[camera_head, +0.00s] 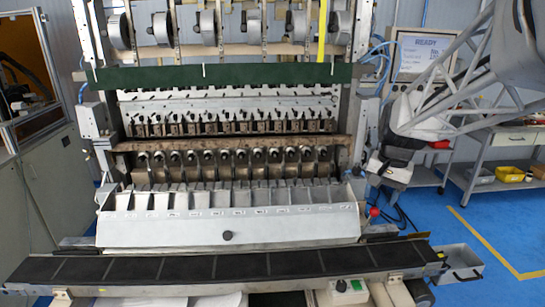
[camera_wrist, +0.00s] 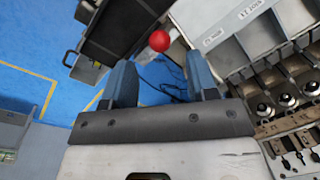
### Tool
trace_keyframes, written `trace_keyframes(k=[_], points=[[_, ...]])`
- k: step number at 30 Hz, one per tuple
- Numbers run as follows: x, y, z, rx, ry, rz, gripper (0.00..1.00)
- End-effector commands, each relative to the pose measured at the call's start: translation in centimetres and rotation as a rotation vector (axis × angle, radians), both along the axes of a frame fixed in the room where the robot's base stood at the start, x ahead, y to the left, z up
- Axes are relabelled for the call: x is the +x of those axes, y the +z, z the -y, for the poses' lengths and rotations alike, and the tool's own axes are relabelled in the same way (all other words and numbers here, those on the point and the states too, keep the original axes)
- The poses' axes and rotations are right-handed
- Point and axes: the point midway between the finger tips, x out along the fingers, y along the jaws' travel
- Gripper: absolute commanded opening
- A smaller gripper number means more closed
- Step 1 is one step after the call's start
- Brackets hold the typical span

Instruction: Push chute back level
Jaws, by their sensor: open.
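A red ball knob (camera_head: 374,212) stands just off the chute's right end. My gripper (camera_head: 387,178) hangs above and right of that end, open and empty. In the wrist view, the red ball knob (camera_wrist: 160,41) appears between and beyond my open fingers (camera_wrist: 160,63), apart from them.
A long black segmented belt (camera_head: 215,266) runs in front of the chute. A grey open box (camera_head: 459,263) is at its right end. The winder's row of spindles (camera_head: 235,155) rises behind. A screen reading READY (camera_head: 427,50) and a cart with bins (camera_head: 510,174) stand right.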

Motion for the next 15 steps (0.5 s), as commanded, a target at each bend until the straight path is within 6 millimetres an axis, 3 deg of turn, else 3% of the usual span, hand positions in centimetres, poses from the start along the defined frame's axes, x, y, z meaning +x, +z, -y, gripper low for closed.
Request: trace_keyframes(k=[15], points=[[0.04,-0.81,-0.09,0.000,0.001,0.000,0.53]])
